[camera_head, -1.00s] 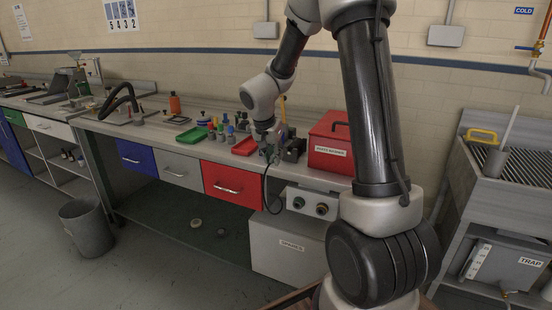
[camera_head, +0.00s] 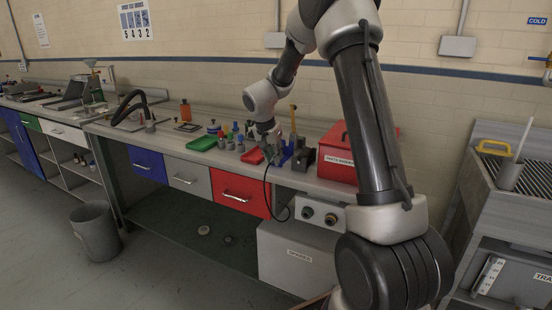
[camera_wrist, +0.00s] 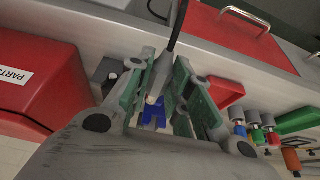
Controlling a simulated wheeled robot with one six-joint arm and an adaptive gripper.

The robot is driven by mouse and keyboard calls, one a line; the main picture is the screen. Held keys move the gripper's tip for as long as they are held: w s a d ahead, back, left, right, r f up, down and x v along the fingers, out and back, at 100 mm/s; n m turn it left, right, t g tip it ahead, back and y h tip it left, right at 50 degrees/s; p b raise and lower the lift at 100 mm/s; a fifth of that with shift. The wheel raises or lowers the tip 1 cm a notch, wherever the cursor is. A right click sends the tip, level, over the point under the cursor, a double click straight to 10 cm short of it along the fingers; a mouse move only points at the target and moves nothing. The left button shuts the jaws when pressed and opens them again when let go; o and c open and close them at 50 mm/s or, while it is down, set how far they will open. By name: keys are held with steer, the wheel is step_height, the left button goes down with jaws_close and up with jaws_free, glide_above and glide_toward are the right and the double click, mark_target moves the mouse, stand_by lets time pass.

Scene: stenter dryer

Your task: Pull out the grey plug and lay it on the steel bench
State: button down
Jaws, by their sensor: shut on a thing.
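My gripper (camera_head: 272,150) is low over the bench's front part, beside the red box. Its fingers are shut on the grey plug (camera_wrist: 161,74), seen between the green-lined finger pads in the wrist view. A black cable (camera_head: 266,188) runs from the plug over the bench's front edge and loops down toward the socket panel (camera_head: 318,214). The panel has two round sockets under the bench top. The plug is apart from the panel. In the head view the plug is mostly hidden by my gripper. The grey steel bench (camera_head: 165,141) has blue, grey and red drawers.
Close to my gripper stand a blue stand (camera_wrist: 153,114), a dark vise-like block (camera_head: 304,158), a red tray (camera_head: 252,156) and several coloured bottles. A red parts box (camera_head: 337,158) stands to the right. A green tray (camera_head: 202,144) lies further left.

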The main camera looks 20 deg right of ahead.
steer(key=shift+w+d, duration=0.1)
steer(key=shift+w, duration=3.2)
steer(key=shift+w+r, duration=0.15)
steer(key=shift+w, duration=1.45)
steer(key=shift+w+d, duration=0.2)
steer(key=shift+w, duration=4.05)
steer(key=shift+f, duration=0.6)
steer(key=shift+f, duration=1.9)
steer(key=shift+f, duration=0.2)
